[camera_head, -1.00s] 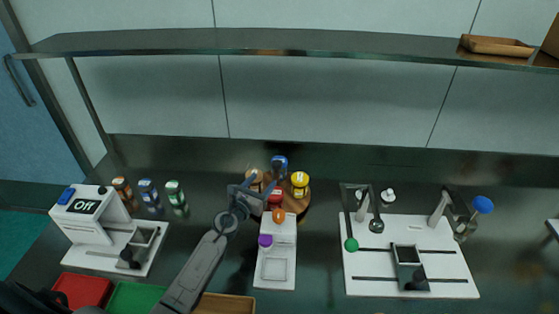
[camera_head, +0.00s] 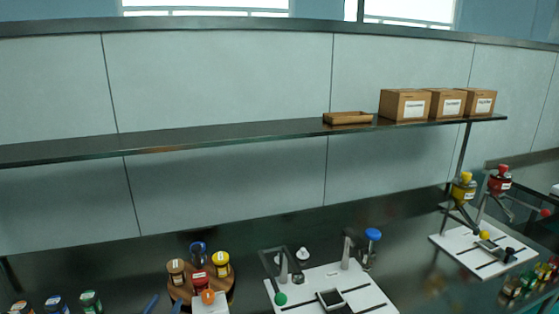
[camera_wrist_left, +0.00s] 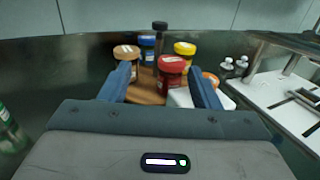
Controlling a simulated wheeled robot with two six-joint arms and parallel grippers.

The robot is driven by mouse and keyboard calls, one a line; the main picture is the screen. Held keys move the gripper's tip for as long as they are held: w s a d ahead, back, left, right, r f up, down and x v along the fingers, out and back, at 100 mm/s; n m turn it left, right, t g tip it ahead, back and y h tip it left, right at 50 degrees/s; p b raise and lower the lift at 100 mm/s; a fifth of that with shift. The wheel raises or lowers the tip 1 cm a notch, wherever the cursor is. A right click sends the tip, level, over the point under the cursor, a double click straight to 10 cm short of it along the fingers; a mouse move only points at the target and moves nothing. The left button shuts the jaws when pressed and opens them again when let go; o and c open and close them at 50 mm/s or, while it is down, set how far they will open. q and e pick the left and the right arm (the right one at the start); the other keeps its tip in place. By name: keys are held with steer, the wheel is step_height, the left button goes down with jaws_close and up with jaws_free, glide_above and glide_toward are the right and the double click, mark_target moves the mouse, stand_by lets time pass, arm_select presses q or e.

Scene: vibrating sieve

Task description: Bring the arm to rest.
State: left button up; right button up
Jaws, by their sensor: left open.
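My left gripper (camera_head: 152,302) shows only as a blue fingertip at the bottom edge of the head view, left of a round wooden stand (camera_head: 228,299). In the left wrist view the gripper (camera_wrist_left: 160,72) has its two blue fingers spread wide, with nothing held between them. Beyond the fingers stand jars on the wooden stand: a brown jar (camera_wrist_left: 127,54), a red jar (camera_wrist_left: 171,73), a yellow jar (camera_wrist_left: 184,50) and a blue jar (camera_wrist_left: 147,46). They look apart from the fingers. My right gripper is not in view.
A white device with an orange knob (camera_head: 208,296) stands at the front of the wooden stand. A white board (camera_head: 365,292) with metal stands is to the right. A shelf (camera_head: 230,139) with boxes runs above. Several jars (camera_head: 90,300) stand at lower left.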

arm_select(q)
steer(key=s+a+n+g+y, duration=0.3)
steer(key=s+n+y, duration=0.2)
steer(key=s+n, duration=0.75)
steer(key=s+a+n+g+y, duration=0.4)
steer(key=s+n, duration=0.5)
steer(key=n, duration=0.6)
steer(key=s+d+f+n+g+h, duration=0.2)
steer(key=s+d+n+g+h, duration=0.15)
steer(key=s+d, duration=0.45)
steer(key=s+d+f+n+g+h, duration=0.25)
steer(key=s+d+n+g, duration=0.2)
steer(key=s, duration=0.75)
step_height(320, 180, down, 30)
steer(key=a+b, duration=0.2)
steer(key=a, duration=0.1)
steer(key=s+a+f+n+g+b, duration=0.1)
steer(key=s+f, duration=1.7)
steer(key=f, duration=0.4)
steer(key=shift+s+g+b, duration=0.3)
steer(key=shift+s+g, duration=0.05)
steer(key=shift+g, duration=0.05)
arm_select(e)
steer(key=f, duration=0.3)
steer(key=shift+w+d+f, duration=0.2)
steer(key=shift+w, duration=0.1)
